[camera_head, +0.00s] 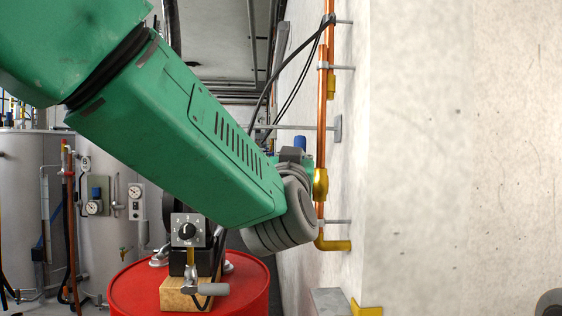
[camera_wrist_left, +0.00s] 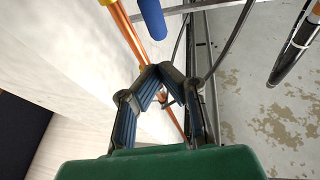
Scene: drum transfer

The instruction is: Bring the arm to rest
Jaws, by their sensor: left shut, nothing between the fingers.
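My left arm, green with a grey wrist joint, comes in from the upper left of the head view and slants down toward the wall. My left gripper (camera_wrist_left: 160,75) shows in the left wrist view with its dark, ribbed fingers brought together at the tips. It is shut with nothing held, near the pale wall and the copper pipe. In the head view its fingers cannot be made out behind the arm. My right gripper is not in view.
A red drum (camera_head: 130,286) stands below the arm with a control box (camera_head: 188,230) on top. A copper pipe (camera_head: 322,110) with yellow fittings runs up the concrete wall (camera_head: 460,150), close to my wrist. Grey tanks (camera_head: 20,190) stand at the back left.

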